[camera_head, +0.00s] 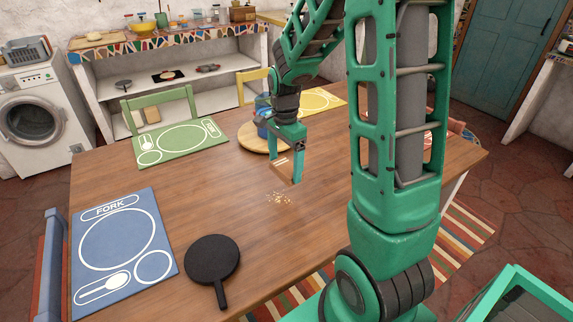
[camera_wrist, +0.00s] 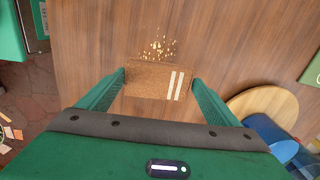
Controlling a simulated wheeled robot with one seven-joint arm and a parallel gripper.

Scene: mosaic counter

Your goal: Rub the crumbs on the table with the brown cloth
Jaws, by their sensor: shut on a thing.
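The brown cloth (camera_wrist: 150,83) has two pale stripes near one end. My gripper (camera_wrist: 158,82) is shut on it, one finger at each end, in the wrist view. In the head view the cloth (camera_head: 281,166) shows between the fingers of my gripper (camera_head: 286,168), low over the wooden table (camera_head: 200,185). I cannot tell whether it touches the tabletop. The crumbs (camera_head: 279,198) are a small pale scatter on the table, just in front of the cloth. In the wrist view the crumbs (camera_wrist: 159,48) lie just beyond the cloth's far edge.
A round wooden board (camera_wrist: 268,104) with a blue item (camera_wrist: 270,133) stands close behind my gripper. A black pan (camera_head: 212,259) lies at the front, beside a blue placemat (camera_head: 122,243). A green placemat (camera_head: 178,142) lies at the back left. Bare table surrounds the crumbs.

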